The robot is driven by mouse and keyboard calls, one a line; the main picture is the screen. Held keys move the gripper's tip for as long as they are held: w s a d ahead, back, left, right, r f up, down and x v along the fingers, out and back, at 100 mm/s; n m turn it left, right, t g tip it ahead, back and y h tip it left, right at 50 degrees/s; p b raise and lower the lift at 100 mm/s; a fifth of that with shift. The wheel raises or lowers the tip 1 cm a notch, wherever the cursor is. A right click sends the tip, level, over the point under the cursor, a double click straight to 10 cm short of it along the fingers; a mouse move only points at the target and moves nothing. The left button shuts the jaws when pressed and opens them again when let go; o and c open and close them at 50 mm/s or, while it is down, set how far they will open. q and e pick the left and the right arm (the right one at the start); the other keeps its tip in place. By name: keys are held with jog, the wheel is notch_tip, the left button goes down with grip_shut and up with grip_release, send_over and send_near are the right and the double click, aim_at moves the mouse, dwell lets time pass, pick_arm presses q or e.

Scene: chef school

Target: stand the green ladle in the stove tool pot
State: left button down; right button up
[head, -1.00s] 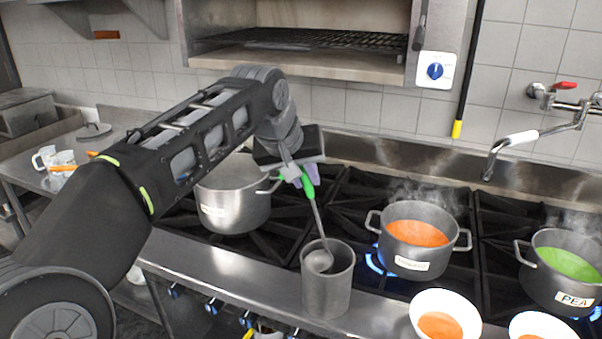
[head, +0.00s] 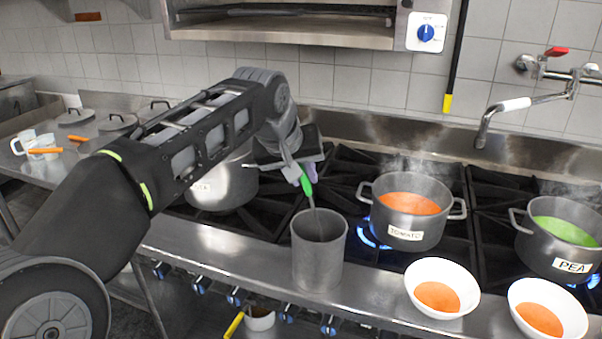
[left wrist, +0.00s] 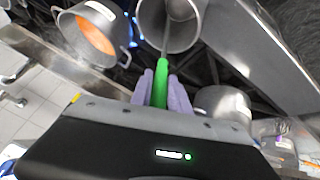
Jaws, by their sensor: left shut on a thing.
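The green ladle (head: 307,187) has a green handle and a thin grey shaft. My left gripper (head: 303,178) is shut on its handle above the stove tool pot. The pot (head: 318,266) is a plain grey metal cylinder on the steel front ledge of the stove. In the left wrist view the purple fingers (left wrist: 161,90) hold the green handle (left wrist: 160,80) from both sides, and the shaft leads into the pot (left wrist: 184,25). I cannot tell whether the bowl touches the bottom. My right gripper is out of view.
A steaming tomato pot (head: 410,212) stands on a lit burner right of the tool pot, with a pea pot (head: 560,240) farther right. Two white bowls of orange soup (head: 442,288) (head: 547,308) sit on the front ledge. Another pot (head: 222,187) is behind my arm.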

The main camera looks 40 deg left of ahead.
pick_arm(q)
jog(key=c, duration=1.2)
grip_release()
jog(key=shift+o, duration=0.2)
jog(key=v, duration=0.7)
jog(key=shift+s+r, duration=0.25)
jog(key=shift+r, duration=0.1)
jog(key=shift+d, duration=0.1)
